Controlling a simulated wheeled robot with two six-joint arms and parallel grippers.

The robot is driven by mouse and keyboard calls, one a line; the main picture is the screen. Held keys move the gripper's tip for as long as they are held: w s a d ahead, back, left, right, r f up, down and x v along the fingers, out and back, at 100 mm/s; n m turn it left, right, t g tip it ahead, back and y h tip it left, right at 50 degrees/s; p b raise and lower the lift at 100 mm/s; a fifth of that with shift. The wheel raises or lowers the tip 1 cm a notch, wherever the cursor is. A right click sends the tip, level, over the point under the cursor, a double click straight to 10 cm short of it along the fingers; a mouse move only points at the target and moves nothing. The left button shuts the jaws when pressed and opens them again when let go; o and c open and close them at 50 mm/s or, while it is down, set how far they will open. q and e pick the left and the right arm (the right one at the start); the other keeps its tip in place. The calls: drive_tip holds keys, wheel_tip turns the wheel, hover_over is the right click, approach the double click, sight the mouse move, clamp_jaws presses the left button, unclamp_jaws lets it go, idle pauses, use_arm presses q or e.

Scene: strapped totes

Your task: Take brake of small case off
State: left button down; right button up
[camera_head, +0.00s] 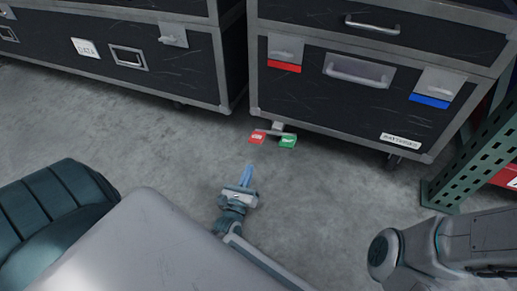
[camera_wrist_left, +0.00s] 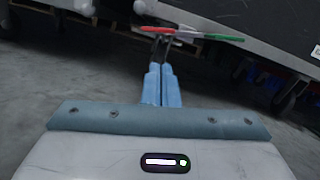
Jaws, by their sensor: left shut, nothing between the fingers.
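The black case with grey metal edges (camera_head: 325,110) stands at the upper right, with a small label near its lower right corner. Under its near left corner is a brake with a red pedal (camera_head: 257,137) and a green pedal (camera_head: 288,141). The red pedal (camera_wrist_left: 158,29) and green pedal (camera_wrist_left: 222,37) also show edge-on in the left wrist view, just beyond the fingertips. My left gripper (camera_head: 248,168) is shut and empty, low over the floor, short of the pedals and pointing toward them. Its blue fingers (camera_wrist_left: 161,75) lie together. My right gripper is outside the view.
A longer black case (camera_head: 120,60) with a white label stands on the left, a narrow gap away. A green perforated rack post (camera_head: 455,170) stands at the right. Bare concrete floor (camera_head: 330,200) lies in front.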

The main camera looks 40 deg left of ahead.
use_arm(q)
drive_tip(key=b+x, duration=0.3)
drive_tip(key=x, duration=0.7)
idle(0.3)
